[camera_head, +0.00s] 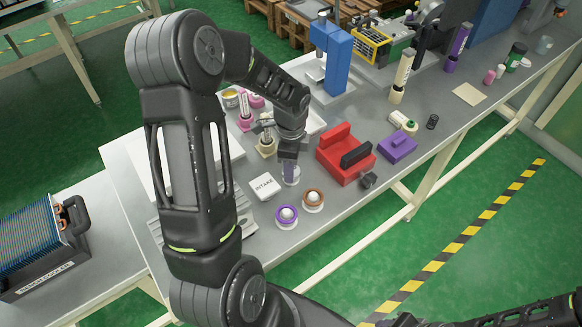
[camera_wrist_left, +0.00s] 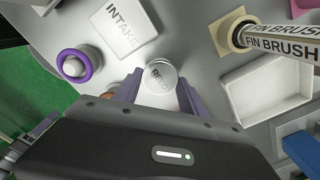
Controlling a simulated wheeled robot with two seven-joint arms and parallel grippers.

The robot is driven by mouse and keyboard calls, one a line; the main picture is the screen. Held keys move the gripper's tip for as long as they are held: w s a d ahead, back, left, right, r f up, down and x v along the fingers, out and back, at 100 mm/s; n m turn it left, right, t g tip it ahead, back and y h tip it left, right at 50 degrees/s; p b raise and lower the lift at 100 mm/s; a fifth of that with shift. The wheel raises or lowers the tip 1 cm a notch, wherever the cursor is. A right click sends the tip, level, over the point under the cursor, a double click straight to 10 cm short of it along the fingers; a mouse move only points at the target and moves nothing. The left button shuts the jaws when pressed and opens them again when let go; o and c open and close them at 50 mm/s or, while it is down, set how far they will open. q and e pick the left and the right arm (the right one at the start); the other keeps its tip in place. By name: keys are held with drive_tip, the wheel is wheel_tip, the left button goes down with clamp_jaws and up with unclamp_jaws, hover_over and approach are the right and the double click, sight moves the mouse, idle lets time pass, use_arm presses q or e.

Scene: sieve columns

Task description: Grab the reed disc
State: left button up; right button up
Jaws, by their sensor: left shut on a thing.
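The reed disc (camera_wrist_left: 160,76) is a pale round disc with lettering that reads like "REED" in the left wrist view. My left gripper (camera_wrist_left: 158,92) has its purple fingers on either side of the disc and is shut on it. In the head view my left gripper (camera_head: 289,168) is low over the table beside the INTAKE card, and the disc (camera_head: 293,180) shows only partly at its fingertips. I cannot tell whether the disc touches the table. A dark part of my right arm shows at the bottom right of the head view, without its gripper.
The INTAKE card (camera_head: 264,187), a purple ring with a white knob (camera_head: 286,215) and a brown-orange one (camera_head: 313,198) lie close by. A red block (camera_head: 340,160) stands to the right. The FIN BRUSH (camera_wrist_left: 282,38) and a white tray (camera_wrist_left: 262,85) are near the gripper.

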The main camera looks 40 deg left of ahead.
use_arm(q)
wheel_tip(320, 180, up, 10)
drive_tip(key=shift+f+b, duration=0.1)
drive_tip(key=shift+b, duration=0.55)
drive_tip(key=shift+d, duration=0.1)
